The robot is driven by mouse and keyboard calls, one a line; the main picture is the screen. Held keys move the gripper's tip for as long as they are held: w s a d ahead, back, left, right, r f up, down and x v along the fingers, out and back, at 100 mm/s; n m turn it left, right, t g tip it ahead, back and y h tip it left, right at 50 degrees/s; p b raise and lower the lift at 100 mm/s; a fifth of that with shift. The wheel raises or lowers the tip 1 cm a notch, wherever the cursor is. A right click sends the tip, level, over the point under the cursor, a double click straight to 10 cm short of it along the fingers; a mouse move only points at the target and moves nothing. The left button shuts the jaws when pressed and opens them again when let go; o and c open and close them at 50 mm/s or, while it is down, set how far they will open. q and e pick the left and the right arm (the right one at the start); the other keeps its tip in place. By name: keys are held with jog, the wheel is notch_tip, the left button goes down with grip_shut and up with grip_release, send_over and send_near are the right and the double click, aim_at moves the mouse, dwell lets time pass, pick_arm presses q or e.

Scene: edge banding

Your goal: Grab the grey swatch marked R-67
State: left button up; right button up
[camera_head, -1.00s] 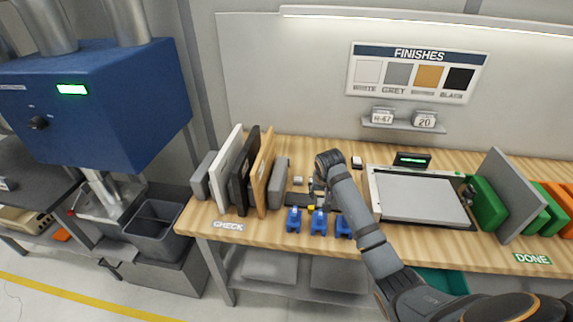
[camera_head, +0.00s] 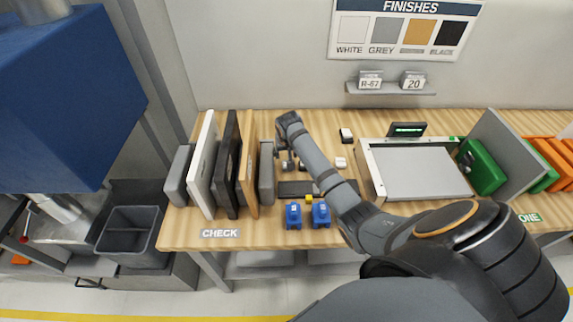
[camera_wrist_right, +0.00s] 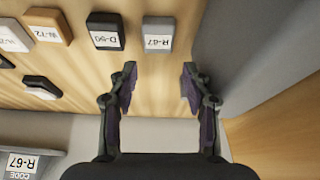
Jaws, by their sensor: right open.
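The grey swatch marked R-67 (camera_wrist_right: 157,33) lies on the wooden bench in the right wrist view, its white label facing up. My right gripper (camera_wrist_right: 158,82) is open and empty, its two fingers spread on either side of the swatch's line, with the swatch a little beyond the tips. In the head view my right gripper (camera_head: 288,163) hangs low over the bench beside the grey end block (camera_head: 266,172); I cannot make out the R-67 swatch there. A shelf card (camera_head: 370,84) also reads R-67. My left gripper is not in view.
The black swatch D-50 (camera_wrist_right: 106,32) lies just left of R-67, with a tan swatch (camera_wrist_right: 49,26) farther left. The grey block (camera_wrist_right: 255,45) stands close on the right. Blue clamp-like items (camera_head: 293,215) sit at the bench's front; a framed tray (camera_head: 368,170) lies right.

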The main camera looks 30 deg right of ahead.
jog(key=shift+w+d+f+p, duration=0.1)
jog(key=shift+f+p, duration=0.2)
jog(key=shift+f, duration=0.05)
jog(key=shift+f+p, duration=0.5)
jog(key=shift+f, duration=0.1)
jog(key=x, duration=0.3)
jog(key=shift+s+f, duration=0.1)
jog(key=shift+s, duration=0.15)
jog(key=shift+w+f, duration=0.1)
jog(key=c, duration=0.6)
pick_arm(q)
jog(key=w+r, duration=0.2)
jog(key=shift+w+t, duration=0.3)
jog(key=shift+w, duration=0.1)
pick_arm(e)
jog(key=shift+c, duration=0.6)
